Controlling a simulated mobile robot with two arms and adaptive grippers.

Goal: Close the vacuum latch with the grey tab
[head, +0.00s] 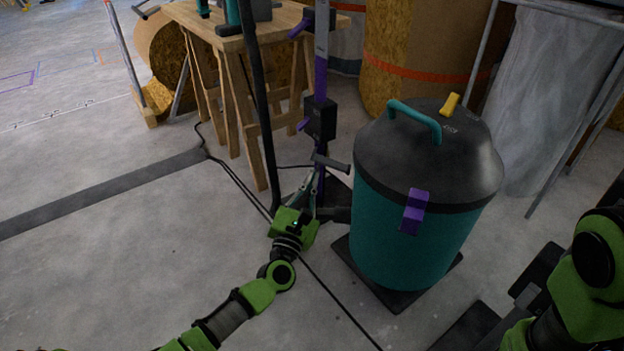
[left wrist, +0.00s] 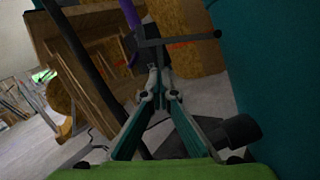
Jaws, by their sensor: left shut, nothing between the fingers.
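The vacuum (head: 412,235) is a teal drum with a dark domed lid. A purple latch (head: 413,212) sits on its front, across the seam between lid and drum; I see no grey tab on it. No grey-tabbed latch is visible, and the drum's far side is hidden. My left gripper (head: 313,180) is to the left of the drum, above a dark stub on its side, shut and empty. The left wrist view shows its fingers (left wrist: 160,85) together, with the teal drum wall (left wrist: 285,70) at the right. My right gripper is out of view.
A purple post (head: 320,80) with a dark crank handle (head: 332,162) stands just behind my left gripper. A wooden workbench (head: 210,20) is behind it. Cables (head: 340,303) cross the floor. Open floor lies to the left.

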